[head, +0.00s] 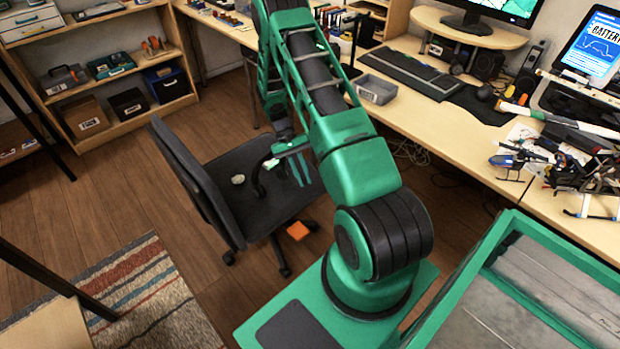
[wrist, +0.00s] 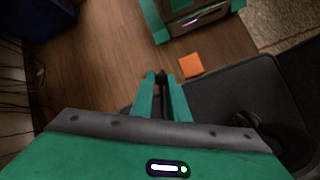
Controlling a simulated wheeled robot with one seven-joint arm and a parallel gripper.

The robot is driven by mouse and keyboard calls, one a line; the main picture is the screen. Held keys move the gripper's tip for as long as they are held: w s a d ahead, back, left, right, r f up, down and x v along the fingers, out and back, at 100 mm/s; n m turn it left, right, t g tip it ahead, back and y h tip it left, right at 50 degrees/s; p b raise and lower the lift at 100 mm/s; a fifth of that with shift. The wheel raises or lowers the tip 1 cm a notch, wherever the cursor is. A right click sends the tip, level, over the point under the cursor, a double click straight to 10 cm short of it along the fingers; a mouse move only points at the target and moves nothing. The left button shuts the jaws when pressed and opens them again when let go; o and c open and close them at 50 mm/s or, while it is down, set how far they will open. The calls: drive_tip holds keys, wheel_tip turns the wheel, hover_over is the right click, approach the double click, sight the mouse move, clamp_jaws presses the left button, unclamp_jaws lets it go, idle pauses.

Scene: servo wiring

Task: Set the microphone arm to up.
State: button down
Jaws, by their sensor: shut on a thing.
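My gripper (head: 302,181) hangs over the office chair, its green fingers pointing down. In the wrist view its fingertips (wrist: 162,77) are close together with a narrow dark thing (wrist: 162,83) between them. What that thing is cannot be told. I cannot make out a microphone arm for certain. A thin black upright piece (head: 354,45) stands at the desk behind my arm, partly hidden, and may belong to it.
The black office chair (head: 262,170) stands below my gripper. An orange square (head: 298,231) lies on the floor, also in the wrist view (wrist: 191,65). The desk (head: 425,130) holds a grey tray (head: 376,90) and keyboard (head: 402,72). Wooden floor is clear left of the chair.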

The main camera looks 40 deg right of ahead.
idle(0.3)
drive_tip(key=c, duration=1.7)
unclamp_jaws()
drive_tip(key=shift+w+r, duration=0.1)
drive_tip(key=v, duration=1)
drive_tip(key=shift+w+r, duration=0.25)
